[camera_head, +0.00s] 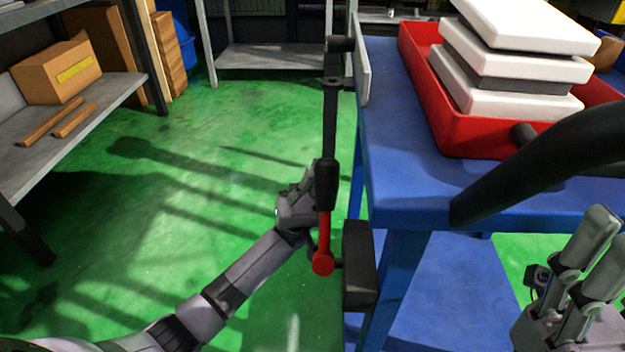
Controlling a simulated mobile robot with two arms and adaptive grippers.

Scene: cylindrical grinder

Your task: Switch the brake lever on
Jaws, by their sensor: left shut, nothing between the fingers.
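A red lever (324,238) with a round red knob (322,263) shows beside the left edge of the blue cart. It continues the line of a black bar (330,130) with a thicker dark grip at its lower end. My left gripper (305,185) is shut and empty, just left of the grip and above the red knob in the picture. The bar partly hides its fingertips, and I cannot tell whether it touches the lever. My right gripper (603,238) is at the lower right, away from the lever, with its fingers apart and nothing between them.
The blue cart (400,180) carries a red tray (470,138) with stacked white blocks (520,65). A thick black handle (540,165) crosses at right. A black block (358,265) is near the knob. A shelf (85,120) stands left; green floor between is clear.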

